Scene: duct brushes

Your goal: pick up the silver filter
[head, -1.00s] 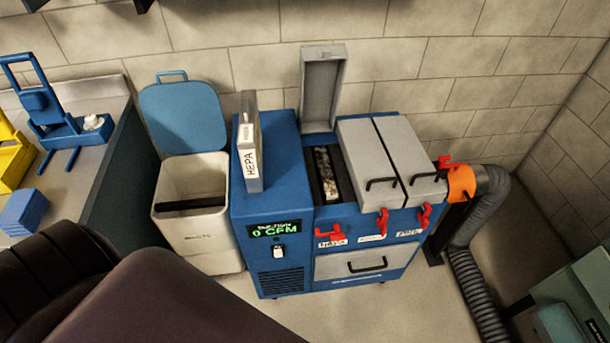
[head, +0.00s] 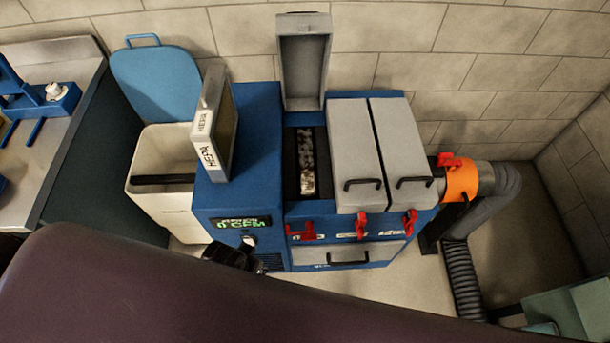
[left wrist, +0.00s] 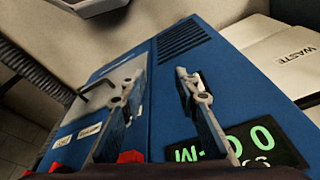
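A silver-grey framed filter (head: 217,127) labelled HEPA stands upright on the left part of the blue machine's top (head: 262,115) in the head view. My left gripper (left wrist: 163,80) is open and empty in the left wrist view, its two fingers apart in front of the machine's blue front panel (left wrist: 160,120). In the head view a dark part of it shows (head: 232,256) low at the machine's front, below the filter, and my arm hides the rest. The filter is not seen in the left wrist view. My right gripper is not in view.
An open slot (head: 292,170) holds a dirty element, with its grey lid (head: 304,70) raised. Two closed grey lids (head: 357,140) and red latches (head: 361,225) are right of it. A white bin (head: 163,205) stands left. A grey hose (head: 465,270) runs at right.

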